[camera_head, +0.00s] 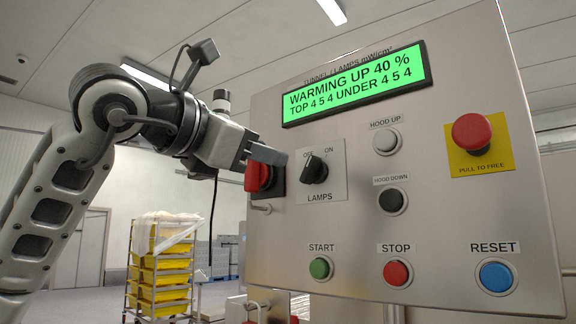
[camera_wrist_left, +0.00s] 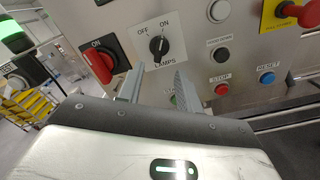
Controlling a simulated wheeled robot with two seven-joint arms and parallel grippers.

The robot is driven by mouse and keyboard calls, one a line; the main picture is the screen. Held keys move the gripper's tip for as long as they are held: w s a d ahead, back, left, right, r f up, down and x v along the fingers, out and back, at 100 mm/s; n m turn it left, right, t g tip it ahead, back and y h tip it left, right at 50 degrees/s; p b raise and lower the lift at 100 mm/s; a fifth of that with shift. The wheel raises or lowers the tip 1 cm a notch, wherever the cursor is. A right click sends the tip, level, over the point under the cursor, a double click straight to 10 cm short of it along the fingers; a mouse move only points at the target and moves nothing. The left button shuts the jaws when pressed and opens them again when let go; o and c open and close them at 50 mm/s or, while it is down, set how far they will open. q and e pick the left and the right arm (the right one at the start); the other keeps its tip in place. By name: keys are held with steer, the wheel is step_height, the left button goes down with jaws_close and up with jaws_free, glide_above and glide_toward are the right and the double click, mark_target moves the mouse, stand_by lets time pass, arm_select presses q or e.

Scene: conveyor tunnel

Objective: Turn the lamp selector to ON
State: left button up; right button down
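The lamp selector (camera_head: 314,170) is a black rotary knob on a pale plate marked OFF, ON and LAMPS. It also shows in the left wrist view (camera_wrist_left: 158,46), where its pointer looks turned towards ON. My left gripper (camera_head: 268,155) is in front of the panel, just left of the selector, partly covering a red rotary switch (camera_head: 257,176). In the left wrist view its two fingers (camera_wrist_left: 155,87) are apart with nothing between them, below the selector and clear of it. My right gripper is in neither view.
The panel display (camera_head: 355,83) reads WARMING UP 40 %. Hood buttons (camera_head: 387,140), a red emergency stop (camera_head: 472,132), and START (camera_head: 319,268), STOP (camera_head: 397,273) and RESET (camera_head: 496,276) buttons surround the selector. A rack of yellow crates (camera_head: 160,270) stands behind, left.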

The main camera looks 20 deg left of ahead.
arm_select(q)
steer(key=shift+v, duration=2.95)
